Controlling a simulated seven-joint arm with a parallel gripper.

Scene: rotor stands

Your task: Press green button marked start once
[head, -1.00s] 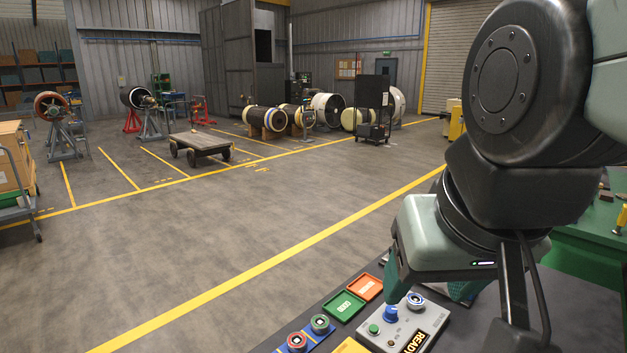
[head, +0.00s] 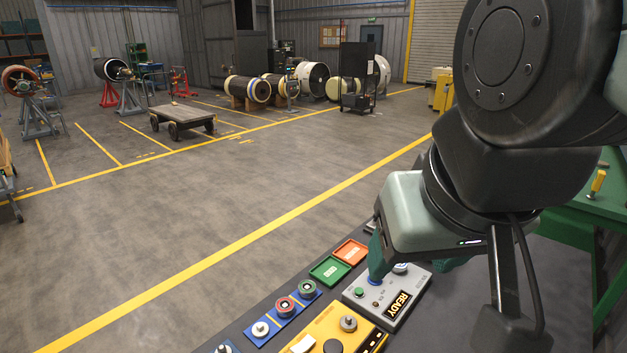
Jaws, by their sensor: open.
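A blue knob (head: 376,278) stands just behind the button, partly covered by my gripper's teal left finger. My gripper (head: 413,266) is open, pointing down over the back of the box, with its second finger partly showing to the right. Nothing shows between the fingers. I cannot tell whether the left finger touches the knob.
A yellow box (head: 337,329) with a knob and switches lies in front of the grey box. A blue strip with knobs (head: 284,313), a green tray (head: 330,271) and an orange tray (head: 350,252) lie to the left.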

